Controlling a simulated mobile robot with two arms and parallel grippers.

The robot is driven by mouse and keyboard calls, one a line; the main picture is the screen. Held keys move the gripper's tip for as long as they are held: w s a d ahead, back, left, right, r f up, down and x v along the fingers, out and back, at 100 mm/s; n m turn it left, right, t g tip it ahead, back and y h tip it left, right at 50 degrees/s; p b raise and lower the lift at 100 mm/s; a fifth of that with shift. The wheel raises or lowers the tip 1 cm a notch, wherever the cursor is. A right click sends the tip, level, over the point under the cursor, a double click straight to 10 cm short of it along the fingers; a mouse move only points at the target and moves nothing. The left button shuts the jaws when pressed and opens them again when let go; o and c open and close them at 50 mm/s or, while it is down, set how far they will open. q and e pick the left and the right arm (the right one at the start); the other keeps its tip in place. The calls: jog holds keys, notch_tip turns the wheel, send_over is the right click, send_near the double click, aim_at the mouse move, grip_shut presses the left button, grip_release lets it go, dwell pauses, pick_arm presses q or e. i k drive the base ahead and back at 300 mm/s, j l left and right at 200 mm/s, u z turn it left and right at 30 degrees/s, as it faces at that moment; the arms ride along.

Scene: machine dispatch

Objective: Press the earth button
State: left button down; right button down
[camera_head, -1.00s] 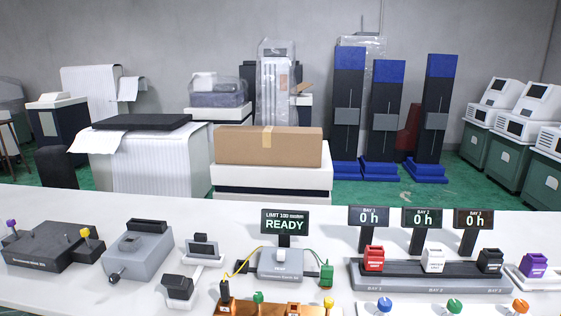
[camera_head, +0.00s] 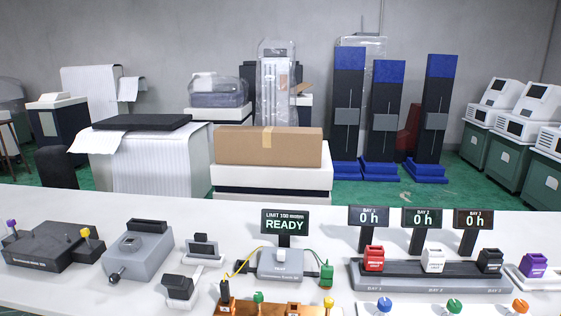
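A small grey tester (camera_head: 281,265) stands on the white table at the lower middle. It has a pale raised button (camera_head: 281,254) on top; its label is too small to read, so I cannot tell for sure that it is the earth button. Behind it a black display (camera_head: 285,221) reads "LIMIT 100 mohm" and "READY". A yellow lead runs left from the tester to a black plug (camera_head: 225,291), and a green lead runs right to a green block (camera_head: 327,274). Neither of my grippers is in view.
Left of the tester are a dark box with knobs (camera_head: 53,247), a grey meter (camera_head: 138,251) and a small scale-like device (camera_head: 202,248). On the right, a bay rack (camera_head: 430,285) holds red, white and black blocks. An orange board (camera_head: 270,309) sits in front.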

aim_at(280, 254)
jog(key=i+j+z, duration=0.15)
jog(key=i, duration=0.3)
jog(key=i+j+z, duration=0.1)
jog(key=i+j, duration=0.3)
